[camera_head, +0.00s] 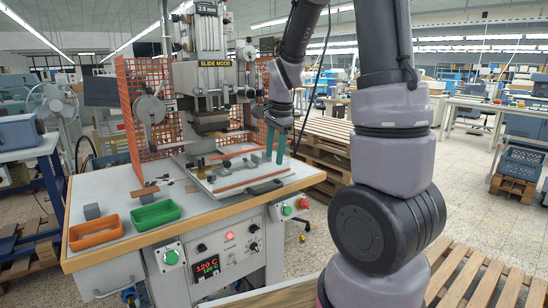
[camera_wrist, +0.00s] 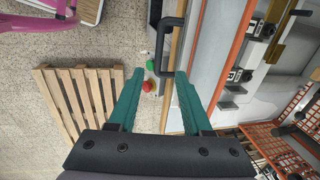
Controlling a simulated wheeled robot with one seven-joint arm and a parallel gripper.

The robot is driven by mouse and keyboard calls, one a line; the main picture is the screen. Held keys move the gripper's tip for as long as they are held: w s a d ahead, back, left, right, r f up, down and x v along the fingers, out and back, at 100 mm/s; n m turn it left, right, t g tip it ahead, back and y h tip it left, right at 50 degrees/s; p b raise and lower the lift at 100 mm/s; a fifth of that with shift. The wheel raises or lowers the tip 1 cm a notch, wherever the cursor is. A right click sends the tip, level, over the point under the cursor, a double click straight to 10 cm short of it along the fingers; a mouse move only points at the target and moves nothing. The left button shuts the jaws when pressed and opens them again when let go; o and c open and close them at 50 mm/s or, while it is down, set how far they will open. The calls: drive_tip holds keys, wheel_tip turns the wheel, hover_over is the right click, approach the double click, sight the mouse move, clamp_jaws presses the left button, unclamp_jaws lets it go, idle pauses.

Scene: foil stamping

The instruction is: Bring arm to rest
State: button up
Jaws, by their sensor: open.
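My gripper (camera_head: 276,142) hangs with its green fingers pointing down, at the right side of the foil stamping machine (camera_head: 205,85). In the wrist view the gripper (camera_wrist: 157,82) has its two green fingers spread apart with nothing between them. Past the fingertips I see the machine's black handle (camera_wrist: 166,42) and the tabletop edge. My arm bends up and over from the right side of the head view. The fingers appear apart from the handle, though the exact gap is hard to tell.
An orange tray (camera_head: 94,232) and a green tray (camera_head: 155,215) sit on the table's front left. An orange mesh guard (camera_head: 140,100) stands around the press. Wooden pallets (camera_head: 325,150) lie to the right on the floor. Open floor shows farther right.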

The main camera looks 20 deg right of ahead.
drive_tip(key=s+a+r+n+t+y, duration=0.1)
drive_tip(key=s+r+n+t, duration=0.4)
drive_tip(key=s+r+n, duration=0.5)
drive_tip(key=s+a+r, duration=0.1)
drive_tip(key=s+r, duration=0.6)
drive_tip(key=s, duration=0.1)
drive_tip(key=shift+r, duration=0.15)
